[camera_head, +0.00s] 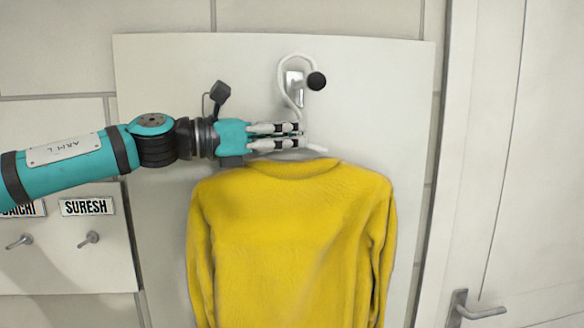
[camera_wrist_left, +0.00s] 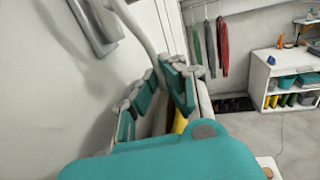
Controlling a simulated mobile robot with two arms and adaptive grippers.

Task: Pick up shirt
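A yellow long-sleeved shirt (camera_head: 290,235) hangs on a white hanger in the head view; its lower part is cut off. The hanger's hook (camera_head: 283,84) loops up over a metal wall hook with a black ball end (camera_head: 317,81). My left gripper (camera_head: 301,136) reaches in from the left, with its fingers at the hanger's neck just above the collar. In the left wrist view the hanger's neck (camera_wrist_left: 142,30) runs down between the fingers (camera_wrist_left: 163,85), with a sliver of yellow shirt (camera_wrist_left: 179,123) beyond. Whether the fingers press on the neck is unclear. My right gripper is out of view.
The shirt hangs before a white wall panel (camera_head: 380,100). A small panel with name labels (camera_head: 87,207) and pegs is at lower left. A door with a lever handle (camera_head: 480,310) is at right. The wrist view shows hanging clothes (camera_wrist_left: 222,47) and a shelf unit (camera_wrist_left: 283,75).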

